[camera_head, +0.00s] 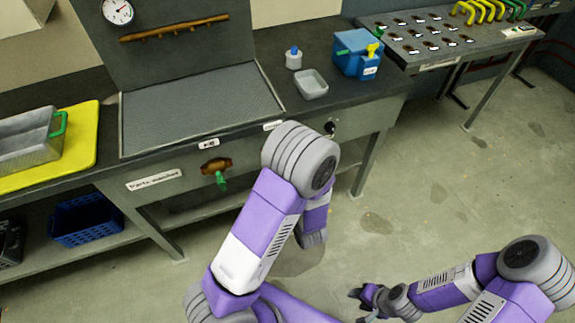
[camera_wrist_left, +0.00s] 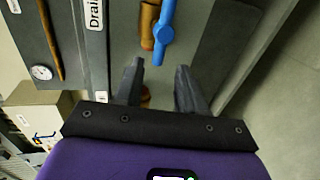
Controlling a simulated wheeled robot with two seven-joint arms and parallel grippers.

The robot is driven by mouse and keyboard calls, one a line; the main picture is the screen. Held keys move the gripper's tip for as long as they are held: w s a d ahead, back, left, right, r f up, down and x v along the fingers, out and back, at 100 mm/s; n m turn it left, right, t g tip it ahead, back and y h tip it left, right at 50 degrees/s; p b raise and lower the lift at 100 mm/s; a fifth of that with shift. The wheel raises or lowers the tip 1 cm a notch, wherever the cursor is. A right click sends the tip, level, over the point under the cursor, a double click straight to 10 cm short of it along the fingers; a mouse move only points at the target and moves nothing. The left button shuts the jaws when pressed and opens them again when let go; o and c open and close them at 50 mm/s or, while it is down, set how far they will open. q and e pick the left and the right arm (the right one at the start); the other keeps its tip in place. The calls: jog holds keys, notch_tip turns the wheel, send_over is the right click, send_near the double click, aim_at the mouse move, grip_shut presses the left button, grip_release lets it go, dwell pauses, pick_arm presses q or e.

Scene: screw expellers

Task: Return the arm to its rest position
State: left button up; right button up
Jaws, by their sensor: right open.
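My left arm rises through the middle of the head view and bends at a grey elbow joint (camera_head: 300,160); its gripper is hidden there behind my own arm. In the left wrist view my left gripper (camera_wrist_left: 160,75) has its two dark fingers apart, with nothing held between them. A blue valve handle (camera_wrist_left: 164,35) on a brown fitting (camera_wrist_left: 148,28) lies beyond the fingertips. I cannot tell how far off it is. My right gripper (camera_head: 358,306) is open and empty over the floor, low in the head view.
A dark workbench (camera_head: 325,100) holds a yellow board (camera_head: 85,140), a metal tray (camera_head: 28,140), a small grey tray (camera_head: 311,85) and a blue box (camera_head: 357,53). A green-handled valve (camera_head: 219,173) sticks out of the bench front. The floor (camera_head: 440,200) to the right is clear.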

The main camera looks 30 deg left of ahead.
pick_arm(q)
jog(key=shift+f, duration=0.1)
jog(key=s+d+f+m+g+h+p, duration=0.45)
jog(key=d+f+m+h, duration=0.25)
jog(key=f+m+h, duration=0.35)
jog(key=s+d+f+m+g+h+p, duration=0.1)
jog(key=s+d+m+g+h+p, duration=0.2)
jog(key=s+d+m+g+h, duration=0.2)
jog(key=s+d+m, duration=0.3)
jog(key=s+m, duration=0.3)
jog(key=m, duration=0.4)
jog(key=shift+d+f, duration=0.4)
jog(key=shift+a, duration=0.1)
